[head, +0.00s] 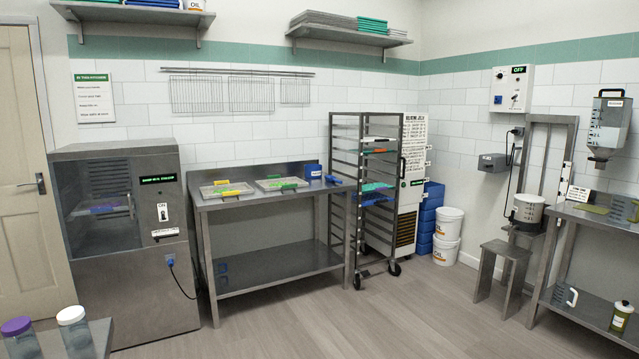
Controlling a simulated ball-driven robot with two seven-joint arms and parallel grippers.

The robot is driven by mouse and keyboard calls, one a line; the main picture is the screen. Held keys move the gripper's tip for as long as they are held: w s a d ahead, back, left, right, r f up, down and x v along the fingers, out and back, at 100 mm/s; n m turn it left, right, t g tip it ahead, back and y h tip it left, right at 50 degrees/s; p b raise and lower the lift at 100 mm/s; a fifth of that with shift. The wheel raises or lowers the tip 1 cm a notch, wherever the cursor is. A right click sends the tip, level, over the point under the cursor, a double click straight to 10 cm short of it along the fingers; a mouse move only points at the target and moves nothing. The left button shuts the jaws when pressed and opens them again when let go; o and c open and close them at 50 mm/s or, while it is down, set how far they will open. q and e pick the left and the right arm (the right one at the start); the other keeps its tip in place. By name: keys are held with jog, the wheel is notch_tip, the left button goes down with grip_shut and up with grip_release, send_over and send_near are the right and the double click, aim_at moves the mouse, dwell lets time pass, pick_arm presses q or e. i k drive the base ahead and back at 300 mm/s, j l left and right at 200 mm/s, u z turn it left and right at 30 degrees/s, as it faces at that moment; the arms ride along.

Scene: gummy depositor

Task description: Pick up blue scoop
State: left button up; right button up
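A small blue item (331,179) lies near the right end of the steel worktable (270,205) at the back wall. It may be the blue scoop, but it is too small to tell its shape surely. A blue box (312,170) stands just behind and left of it on the same table. Neither of my grippers is in view.
Trays with yellow and green pieces (228,189) lie on the worktable. A wheeled rack (338,200) stands close to its right end, a steel cabinet (130,250) to its left. A stool (505,255) and side bench (600,225) are right. The middle floor (350,320) is clear.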

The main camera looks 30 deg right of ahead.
aim_at(334, 180)
jog(key=i+l+z, duration=0.7)
jog(key=i, duration=0.25)
jog(key=i+l+z, duration=0.35)
jog(key=i, duration=0.15)
jog(key=i+z, duration=0.35)
jog(key=i, duration=1.8)
jog(key=i+u, duration=0.1)
jog(key=i, duration=0.35)
jog(key=i+l+u, duration=0.1)
jog(key=i, duration=0.35)
jog(key=i+l+u, duration=0.1)
jog(key=i, duration=0.35)
jog(key=l, duration=0.1)
